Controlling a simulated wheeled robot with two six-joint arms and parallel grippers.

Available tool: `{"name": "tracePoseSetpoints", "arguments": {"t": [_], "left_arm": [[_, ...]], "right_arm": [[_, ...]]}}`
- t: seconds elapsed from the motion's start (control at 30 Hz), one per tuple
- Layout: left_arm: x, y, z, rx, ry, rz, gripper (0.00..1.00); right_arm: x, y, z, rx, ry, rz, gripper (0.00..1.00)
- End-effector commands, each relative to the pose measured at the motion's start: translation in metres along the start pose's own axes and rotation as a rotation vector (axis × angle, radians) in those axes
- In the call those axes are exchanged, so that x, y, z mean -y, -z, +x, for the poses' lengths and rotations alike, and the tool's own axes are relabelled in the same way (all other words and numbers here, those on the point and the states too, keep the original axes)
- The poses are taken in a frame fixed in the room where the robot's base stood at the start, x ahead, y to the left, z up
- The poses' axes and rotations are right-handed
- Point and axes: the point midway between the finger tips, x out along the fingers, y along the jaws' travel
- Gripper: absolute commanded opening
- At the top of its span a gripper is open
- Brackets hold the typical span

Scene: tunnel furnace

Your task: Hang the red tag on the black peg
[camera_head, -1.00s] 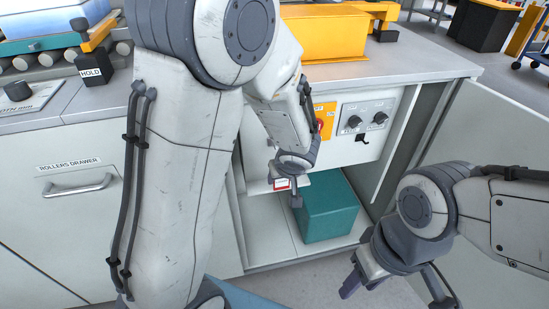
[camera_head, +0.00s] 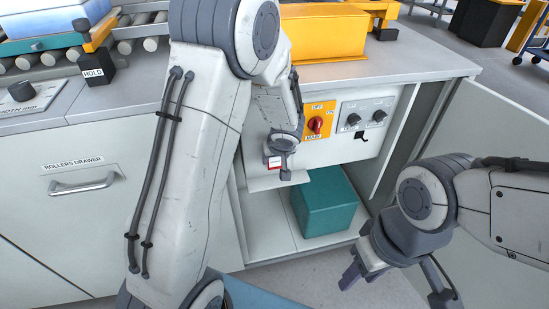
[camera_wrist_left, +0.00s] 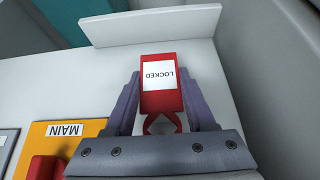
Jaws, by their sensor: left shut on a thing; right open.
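The red tag (camera_wrist_left: 161,98) has a white LOCKED label and a loop at its gripper end. My left gripper (camera_wrist_left: 162,84) is shut on it, with a finger on each side. In the head view the tag (camera_head: 273,162) shows small at my left gripper (camera_head: 279,165), in front of the cabinet's control panel, left of and lower than the black peg (camera_head: 362,137). The peg sticks out below two black knobs on the grey panel. The peg is not seen in the left wrist view. My right gripper (camera_head: 398,294) is open and empty at the lower right.
A red main switch (camera_head: 315,125) on an orange plate lies between tag and peg. A white ledge (camera_head: 280,180) juts out below the panel. A teal box (camera_head: 325,203) stands in the open compartment. The open door (camera_head: 500,125) is at right. A yellow block (camera_head: 325,35) lies on top.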

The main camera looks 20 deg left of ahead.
Motion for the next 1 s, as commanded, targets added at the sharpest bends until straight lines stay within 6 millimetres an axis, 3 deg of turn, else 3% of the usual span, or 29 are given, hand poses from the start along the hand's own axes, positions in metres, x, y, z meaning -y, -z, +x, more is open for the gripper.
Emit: {"name": "tracePoseSetpoints", "arguments": {"t": [0.13,0.17,0.2,0.23,0.53,0.73,1.0], "left_arm": [[0.0,-0.003,0.004,0.0,0.0,0.0,0.03],[0.0,-0.002,0.003,0.0,0.0,0.0,0.67],[0.0,-0.002,0.002,0.0,0.0,0.0,0.82],[0.0,-0.002,0.002,0.0,0.0,0.0,0.85],[0.0,-0.002,0.002,0.0,0.0,0.0,0.85],[0.0,0.0,-0.003,0.0,0.0,0.002,0.85],[-0.003,0.002,-0.064,-0.003,-0.003,-0.001,0.85]], "right_arm": [[-0.001,0.0,0.007,0.0,0.0,0.0,0.46],[0.0,0.0,0.005,0.0,0.0,0.0,0.46],[0.0,0.0,0.004,0.0,0.0,0.0,0.46],[0.0,0.0,0.004,0.0,0.0,0.0,0.46],[0.0,0.0,0.004,0.0,0.0,0.0,0.46],[0.001,0.001,-0.011,0.0,0.0,0.0,0.46],[0.002,0.001,-0.026,0.0,0.0,0.0,0.46]]}}
